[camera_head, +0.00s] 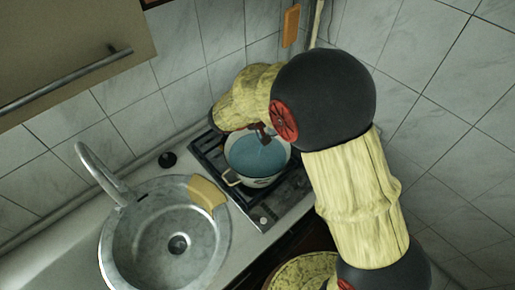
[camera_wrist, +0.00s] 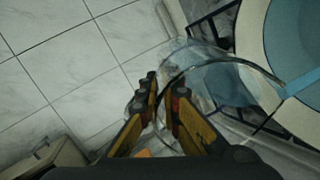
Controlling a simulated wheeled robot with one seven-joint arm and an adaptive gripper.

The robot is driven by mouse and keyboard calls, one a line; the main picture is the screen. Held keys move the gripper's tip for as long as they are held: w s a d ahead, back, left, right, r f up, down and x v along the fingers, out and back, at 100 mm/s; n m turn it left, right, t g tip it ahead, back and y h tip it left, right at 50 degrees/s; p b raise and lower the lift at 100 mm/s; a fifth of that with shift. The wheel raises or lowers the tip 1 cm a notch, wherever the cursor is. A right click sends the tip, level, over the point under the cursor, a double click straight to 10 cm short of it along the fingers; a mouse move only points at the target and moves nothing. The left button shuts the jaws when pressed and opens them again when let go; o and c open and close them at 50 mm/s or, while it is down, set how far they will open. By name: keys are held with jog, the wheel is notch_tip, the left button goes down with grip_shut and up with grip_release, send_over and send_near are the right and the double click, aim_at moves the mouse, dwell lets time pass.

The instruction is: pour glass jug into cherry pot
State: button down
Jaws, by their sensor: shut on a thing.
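The cherry pot (camera_head: 236,178) is a cream enamel pot standing on the stove, with blue inside and a small dark mark on its side. Its cream rim (camera_wrist: 249,35) and blue inside show at the right of the wrist view. My gripper (camera_wrist: 164,95) is shut on the clear glass jug (camera_wrist: 222,80), beside the pot. The jug looks tipped, its rim towards the pot. A light-blue strip runs from that rim over the pot and looks like liquid. In the head view my arm covers most of the gripper, and I cannot make out the jug.
The stove (camera_head: 207,150) has a dark grate and sits in the counter corner against tiled walls. A round metal sink (camera_head: 150,235) with a tap (camera_head: 98,172) is at left. A yellow piece (camera_head: 207,192) lies on its rim. An orange board (camera_head: 291,25) hangs behind.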

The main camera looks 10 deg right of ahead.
jog(key=shift+s+a+r+t+h+b, duration=0.25)
jog(key=shift+a+r+h+b, duration=0.4)
jog(key=shift+b, duration=0.85)
dwell(0.9)
jog(key=shift+d, duration=0.1)
jog(key=shift+w+d+r+p, duration=0.15)
jog(key=shift+d+p, duration=0.15)
jog(key=shift+p, duration=0.2)
jog(key=p, duration=0.1)
jog(key=d+y+p, duration=0.1)
jog(key=p, duration=0.1)
jog(key=shift+w+f+p, duration=0.2)
jog(key=shift+f+p, duration=0.1)
jog(key=shift+f, duration=0.05)
jog(key=g+y+p, duration=0.1)
jog(key=p, duration=0.2)
jog(key=shift+d+f+y, duration=0.1)
jog(key=shift+d+y, duration=0.05)
jog(key=shift+y, duration=0.1)
jog(key=shift+w+f+p, duration=0.1)
jog(key=shift+f+p, duration=0.1)
jog(key=shift+p, duration=0.3)
jog(key=shift+f, duration=0.3)
jog(key=shift+y, duration=0.3)
jog(key=shift+r+p, duration=0.1)
jog(key=shift+p, duration=0.2)
